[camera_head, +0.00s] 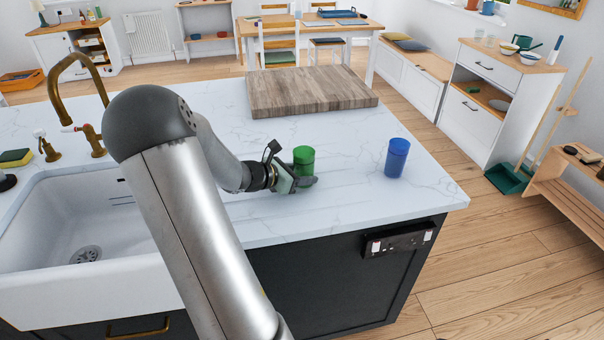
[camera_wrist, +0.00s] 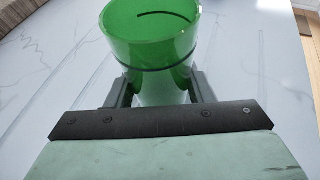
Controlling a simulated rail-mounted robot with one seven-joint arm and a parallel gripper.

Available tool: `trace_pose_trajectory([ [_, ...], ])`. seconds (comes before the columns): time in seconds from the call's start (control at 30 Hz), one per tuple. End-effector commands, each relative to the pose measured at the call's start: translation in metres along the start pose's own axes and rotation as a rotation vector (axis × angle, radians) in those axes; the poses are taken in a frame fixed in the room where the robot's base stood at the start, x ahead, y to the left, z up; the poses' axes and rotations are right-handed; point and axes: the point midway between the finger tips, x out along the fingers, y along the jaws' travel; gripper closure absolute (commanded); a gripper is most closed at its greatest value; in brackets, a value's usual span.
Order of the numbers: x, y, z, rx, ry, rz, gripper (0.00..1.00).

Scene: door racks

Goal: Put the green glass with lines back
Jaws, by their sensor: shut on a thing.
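The green glass with lines (camera_head: 304,158) is upright at the white marble counter, right of the sink. In the wrist view the green glass (camera_wrist: 150,40) shows its open rim and a dark line around its side. My gripper (camera_head: 299,182) is shut on the glass, with one finger on each side of its lower part, as the wrist view (camera_wrist: 161,92) shows. I cannot tell whether the glass base touches the counter. A blue glass (camera_head: 397,158) stands on the counter to the right, apart from my gripper.
A wooden board (camera_head: 312,91) lies behind the glass on the marble counter (camera_head: 345,215). The sink (camera_head: 80,225) and a brass tap (camera_head: 80,75) are at left. A white cabinet (camera_head: 500,100) with bowls on top stands at back right. Counter between the glasses is clear.

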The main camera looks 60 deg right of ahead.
Motion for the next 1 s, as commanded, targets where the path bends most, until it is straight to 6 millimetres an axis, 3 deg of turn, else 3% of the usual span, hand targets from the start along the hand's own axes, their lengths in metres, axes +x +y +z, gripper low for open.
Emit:
trace_pose_trajectory([
  [0.03, 0.001, 0.000, -0.002, 0.000, 0.000, 0.000, 0.46],
  [0.1, 0.000, 0.000, -0.001, 0.000, 0.000, 0.000, 0.30],
  [0.47, -0.003, 0.000, 0.004, 0.000, 0.000, 0.000, 0.30],
  [1.0, -0.103, 0.000, 0.002, 0.000, 0.001, 0.002, 0.30],
])
